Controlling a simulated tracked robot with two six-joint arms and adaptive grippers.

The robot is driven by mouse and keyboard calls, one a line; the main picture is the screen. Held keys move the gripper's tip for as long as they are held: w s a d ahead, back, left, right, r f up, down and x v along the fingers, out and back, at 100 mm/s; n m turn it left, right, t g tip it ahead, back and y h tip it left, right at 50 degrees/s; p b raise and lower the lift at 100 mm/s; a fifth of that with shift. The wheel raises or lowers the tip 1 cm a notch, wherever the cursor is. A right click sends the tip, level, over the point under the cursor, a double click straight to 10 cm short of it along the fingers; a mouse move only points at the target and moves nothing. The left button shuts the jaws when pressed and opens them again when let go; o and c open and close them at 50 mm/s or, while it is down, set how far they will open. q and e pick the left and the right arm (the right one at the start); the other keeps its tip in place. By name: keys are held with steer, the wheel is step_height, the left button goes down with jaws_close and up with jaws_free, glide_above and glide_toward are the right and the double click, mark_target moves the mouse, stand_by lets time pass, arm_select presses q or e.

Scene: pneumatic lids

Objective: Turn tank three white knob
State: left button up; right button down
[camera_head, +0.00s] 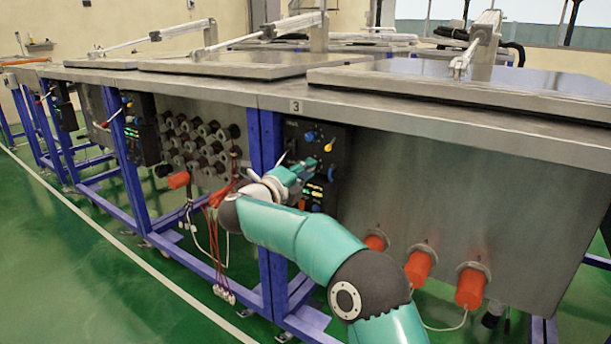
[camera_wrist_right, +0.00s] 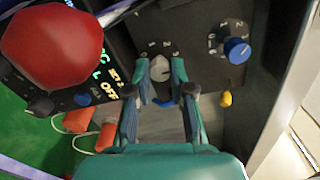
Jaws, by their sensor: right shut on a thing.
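The black control panel (camera_head: 338,140) of tank three sits under the number 3 label (camera_head: 295,106) on the tank's front edge. My right gripper (camera_head: 308,166) reaches this panel from the front. In the right wrist view, the whitish knob (camera_wrist_right: 159,68) with a numbered dial around it lies between the fingertips of my right gripper (camera_wrist_right: 156,72), which is shut on it. In the head view the gripper hides this knob. My left gripper is not in view.
The panel also carries a blue knob (camera_wrist_right: 237,50), a yellow knob (camera_wrist_right: 226,99) and a large red button (camera_wrist_right: 52,46) close to the gripper. A blue frame post (camera_head: 265,140) stands left of the panel. Orange plugs (camera_head: 418,266) stick out at lower right.

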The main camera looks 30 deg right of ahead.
steer(key=shift+f, duration=0.35)
steer(key=c, duration=1)
jaws_free()
steer(key=shift+r, duration=0.15)
steer(key=v, duration=1.2)
